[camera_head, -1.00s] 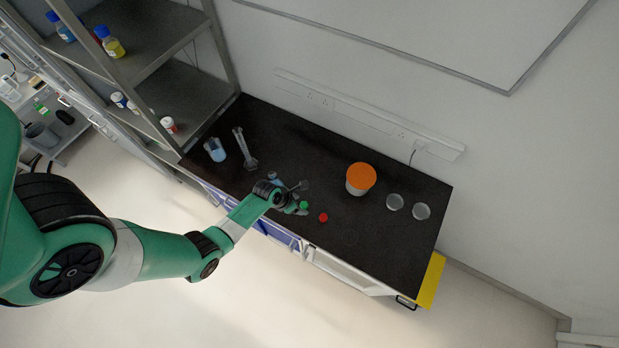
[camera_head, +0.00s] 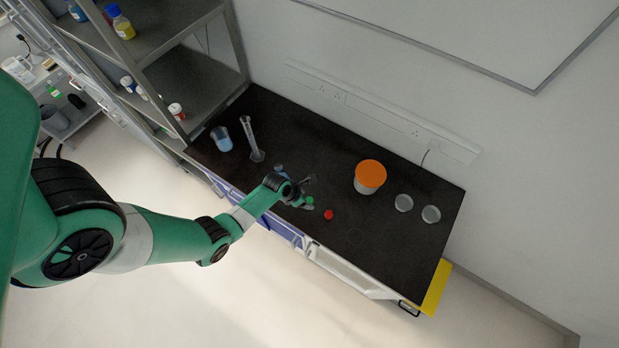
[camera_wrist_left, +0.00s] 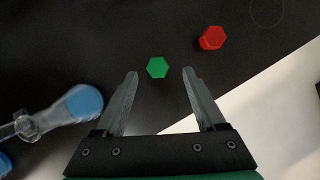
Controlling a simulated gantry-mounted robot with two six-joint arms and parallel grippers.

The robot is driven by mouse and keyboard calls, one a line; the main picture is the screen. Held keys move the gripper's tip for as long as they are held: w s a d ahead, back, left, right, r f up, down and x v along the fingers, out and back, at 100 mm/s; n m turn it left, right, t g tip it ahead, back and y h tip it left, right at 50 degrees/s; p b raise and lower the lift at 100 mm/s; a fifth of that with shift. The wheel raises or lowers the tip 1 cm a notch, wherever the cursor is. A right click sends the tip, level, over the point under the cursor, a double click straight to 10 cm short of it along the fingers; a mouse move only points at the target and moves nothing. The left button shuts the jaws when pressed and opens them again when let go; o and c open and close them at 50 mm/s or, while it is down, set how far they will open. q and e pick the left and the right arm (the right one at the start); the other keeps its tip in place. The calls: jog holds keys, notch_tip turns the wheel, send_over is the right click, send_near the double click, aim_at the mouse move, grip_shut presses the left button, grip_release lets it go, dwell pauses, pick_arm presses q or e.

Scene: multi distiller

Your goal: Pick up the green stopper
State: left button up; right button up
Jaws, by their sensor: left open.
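The green stopper (camera_wrist_left: 157,67) is a small hexagonal piece on the black bench top. In the left wrist view it lies just beyond and between the fingertips of my left gripper (camera_wrist_left: 160,75), apart from both. In the head view the green stopper (camera_head: 309,201) shows small beside my left gripper (camera_head: 307,192), partly hidden by it. My left gripper is open and empty above the bench near its front edge. My right gripper is not in view.
A red stopper (camera_wrist_left: 212,38) lies right of the green one. A flask with blue liquid (camera_wrist_left: 80,103) is close to the left finger. An orange-lidded tub (camera_head: 369,177), two glass dishes (camera_head: 404,203), a beaker (camera_head: 222,139) and a cylinder (camera_head: 252,140) stand farther off.

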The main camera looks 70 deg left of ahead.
aim_at(309, 200)
pick_arm(q)
jog(key=b+x, duration=0.2)
jog(key=x, duration=0.2)
jog(key=shift+a+f, duration=0.1)
jog(key=shift+f, duration=0.3)
jog(key=shift+r, duration=0.1)
grip_shut()
